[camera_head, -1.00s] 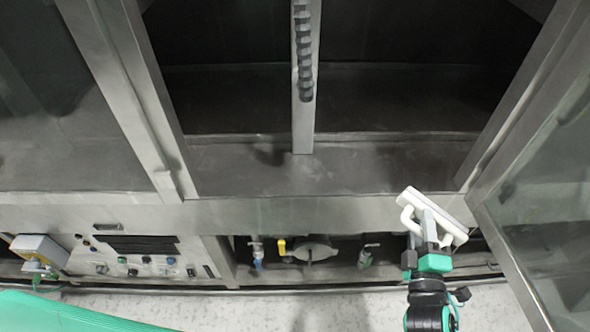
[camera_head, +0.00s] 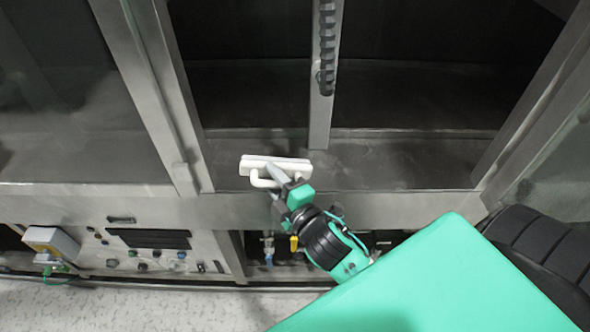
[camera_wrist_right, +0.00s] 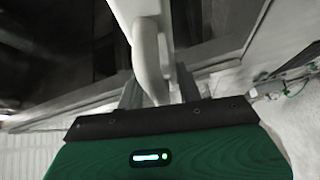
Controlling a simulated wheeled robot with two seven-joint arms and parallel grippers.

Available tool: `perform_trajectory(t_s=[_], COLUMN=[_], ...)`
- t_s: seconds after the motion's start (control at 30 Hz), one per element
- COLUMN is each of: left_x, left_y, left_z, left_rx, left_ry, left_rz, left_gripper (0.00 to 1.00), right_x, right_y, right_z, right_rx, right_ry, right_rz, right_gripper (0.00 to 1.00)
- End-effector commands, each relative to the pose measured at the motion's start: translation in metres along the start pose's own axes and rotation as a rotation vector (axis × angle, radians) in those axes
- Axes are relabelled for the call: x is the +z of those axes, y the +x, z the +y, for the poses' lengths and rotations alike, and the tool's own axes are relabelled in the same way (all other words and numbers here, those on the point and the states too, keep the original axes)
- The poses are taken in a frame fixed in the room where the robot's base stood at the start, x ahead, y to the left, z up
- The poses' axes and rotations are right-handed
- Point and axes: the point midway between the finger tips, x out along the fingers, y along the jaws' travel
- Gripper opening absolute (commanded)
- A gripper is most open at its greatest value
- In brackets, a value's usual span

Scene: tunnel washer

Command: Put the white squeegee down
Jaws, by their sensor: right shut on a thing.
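The white squeegee (camera_head: 255,163) is in my right gripper (camera_head: 276,180), which is shut on its handle. In the head view it is in front of the washer's open middle bay, over or near the front sill (camera_head: 370,168). I cannot tell whether it touches the sill. The squeegee's white handle (camera_wrist_right: 150,55) also shows in the right wrist view, between the two fingers of the right gripper (camera_wrist_right: 158,90). My left gripper is not in view.
A vertical bar (camera_head: 322,110) stands in the middle of the opening. Metal posts frame it left (camera_head: 160,100) and right (camera_head: 535,110). A control panel (camera_head: 150,240) and a grey box (camera_head: 50,243) are below left. The bay floor looks clear.

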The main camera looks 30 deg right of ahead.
Motion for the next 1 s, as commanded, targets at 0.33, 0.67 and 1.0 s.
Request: perform_trajectory(t_s=[0.33, 0.67, 1.0], left_x=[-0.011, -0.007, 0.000], left_y=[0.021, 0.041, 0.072], left_z=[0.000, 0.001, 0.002], left_rx=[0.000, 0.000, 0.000], left_ry=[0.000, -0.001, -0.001], left_rz=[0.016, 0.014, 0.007], left_gripper=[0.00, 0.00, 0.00], right_x=[-0.021, -0.035, 0.013], right_y=[0.035, 0.045, 0.000], right_z=[0.010, -0.006, -0.055], right_rx=[-0.258, -0.608, -1.043], right_ry=[0.106, 0.246, 0.497], right_rz=[0.093, 0.073, -0.141], right_gripper=[0.15, 0.15, 0.15])
